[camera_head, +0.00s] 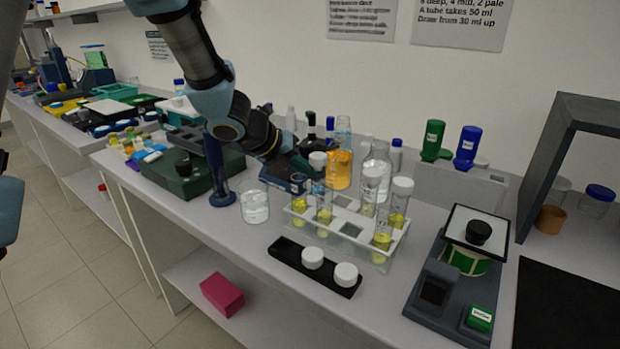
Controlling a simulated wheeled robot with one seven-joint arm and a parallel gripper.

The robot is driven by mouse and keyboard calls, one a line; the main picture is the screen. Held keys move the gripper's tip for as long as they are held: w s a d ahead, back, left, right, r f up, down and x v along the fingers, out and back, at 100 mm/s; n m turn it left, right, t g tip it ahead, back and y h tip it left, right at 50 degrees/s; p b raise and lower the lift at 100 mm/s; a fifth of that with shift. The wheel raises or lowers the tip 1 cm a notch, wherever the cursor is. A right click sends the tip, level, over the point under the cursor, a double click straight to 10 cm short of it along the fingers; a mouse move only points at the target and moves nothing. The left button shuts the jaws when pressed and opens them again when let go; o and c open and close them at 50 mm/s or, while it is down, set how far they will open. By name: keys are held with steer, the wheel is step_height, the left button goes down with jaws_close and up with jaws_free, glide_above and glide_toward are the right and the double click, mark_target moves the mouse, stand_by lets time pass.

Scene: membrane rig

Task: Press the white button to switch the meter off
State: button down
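I cannot make out a white button for certain. A dark grey device (420,306) at the right front has a dark square panel (434,290), a green labelled block (479,319) and a framed plate with a black knob (478,232) on top; I cannot tell if it is the meter. My gripper (306,180) is at the rack's back left, close to a white-capped tube (318,160). Its fingers are partly hidden by the tubes, so I cannot tell whether it is open or holds anything.
A clear rack (345,243) holds several tubes with yellow liquid. A black tray (290,258) with two white caps lies in front. A beaker (255,208), orange bottle (340,165) and green box (176,182) stand nearby. A dark frame (560,140) rises at right.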

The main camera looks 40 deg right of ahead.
steer(key=shift+r, duration=0.15)
step_height(320, 180, up, 6)
steer(key=p, duration=0.5)
steer(key=shift+a, duration=0.1)
stand_by(0.5)
steer(key=w+a+m+y, duration=0.1)
steer(key=a+m+y, duration=0.2)
steer(key=a+m, duration=0.6)
steer(key=w+a+m+t+y, duration=0.1)
steer(key=a+m+y, duration=0.2)
steer(key=a+m, duration=0.6)
steer(key=w+a+f+m+t+y, duration=0.1)
steer(key=a+m, duration=0.8)
steer(key=a, duration=2)
steer(key=shift+w+a+y, duration=0.35)
steer(key=shift+w+y, duration=0.2)
steer(key=shift+y, duration=0.45)
